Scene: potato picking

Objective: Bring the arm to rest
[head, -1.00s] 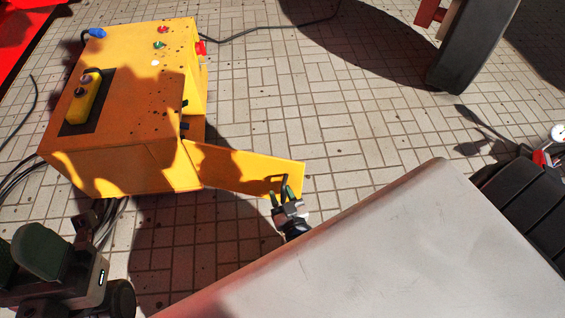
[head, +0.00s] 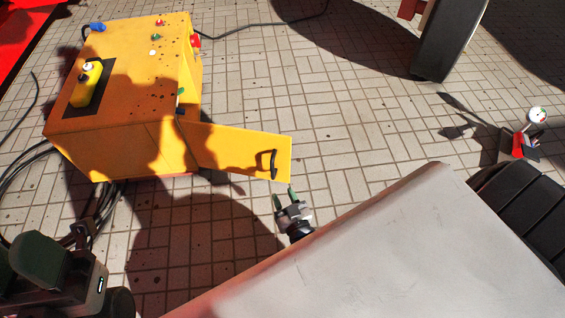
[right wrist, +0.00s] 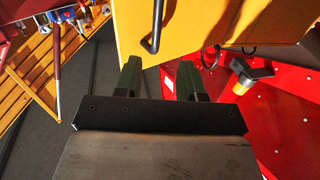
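A yellow cabinet (head: 120,150) stands at the upper left of the head view with its door (head: 235,150) swung open toward the right. The door has a dark handle (head: 273,163), which also shows at the top of the right wrist view (right wrist: 156,25). My right gripper (head: 285,197) is just below the door's outer end, apart from the handle. In the right wrist view (right wrist: 160,75) its two dark green fingers are spread, with nothing between them. The rest of the right arm is hidden.
A broad pale grey surface (head: 390,260) fills the lower right. Black cables (head: 35,170) lie beside the cabinet. Tiled floor between is clear.

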